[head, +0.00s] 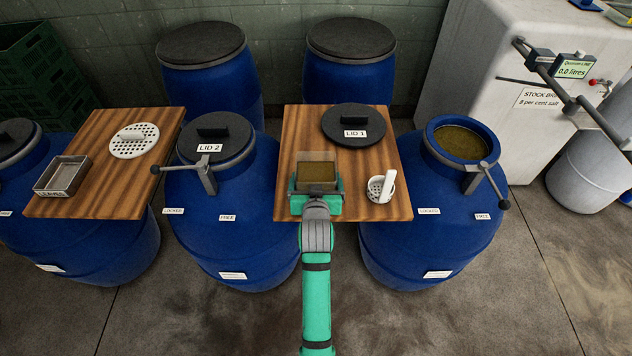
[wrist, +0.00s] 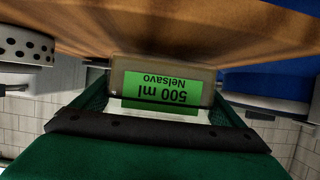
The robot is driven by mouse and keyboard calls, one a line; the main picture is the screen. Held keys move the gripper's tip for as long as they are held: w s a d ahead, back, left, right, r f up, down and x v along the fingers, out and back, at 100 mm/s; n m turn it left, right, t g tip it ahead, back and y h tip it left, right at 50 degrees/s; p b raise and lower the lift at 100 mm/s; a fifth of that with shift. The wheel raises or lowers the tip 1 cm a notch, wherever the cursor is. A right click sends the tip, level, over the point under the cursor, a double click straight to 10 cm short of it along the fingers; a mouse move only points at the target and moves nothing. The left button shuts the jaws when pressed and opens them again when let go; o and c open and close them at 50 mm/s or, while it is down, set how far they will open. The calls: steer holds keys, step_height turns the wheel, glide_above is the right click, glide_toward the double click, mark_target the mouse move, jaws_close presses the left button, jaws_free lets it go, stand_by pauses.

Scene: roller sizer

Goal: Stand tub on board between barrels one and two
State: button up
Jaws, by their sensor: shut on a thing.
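My gripper (head: 317,190) is shut on a small clear-walled tub (head: 317,170) with brownish contents. In the wrist view the tub (wrist: 165,85) shows a green label reading 500 ml Nelsavo, upside down in the picture. The tub is level, over the front middle of the wooden board (head: 291,140), its base close to the wood; I cannot tell whether it touches. The board bridges the blue barrel with lid 2 (head: 215,235) on the left and the open blue barrel (head: 425,235), filled with brownish liquid, on the right.
Lid 1 (head: 353,124) lies at the back of the board. A white perforated cup (head: 376,189) with a handle stands right of the tub. A second board (head: 100,195) at left holds a metal tray (head: 62,176) and a perforated disc (head: 134,141). Clamp levers stick out at both barrels.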

steer(key=shift+f, duration=0.55)
steer(key=shift+f, duration=0.1)
steer(key=o, duration=1.5)
steer(key=shift+f, duration=0.1)
steer(key=shift+c, duration=0.2)
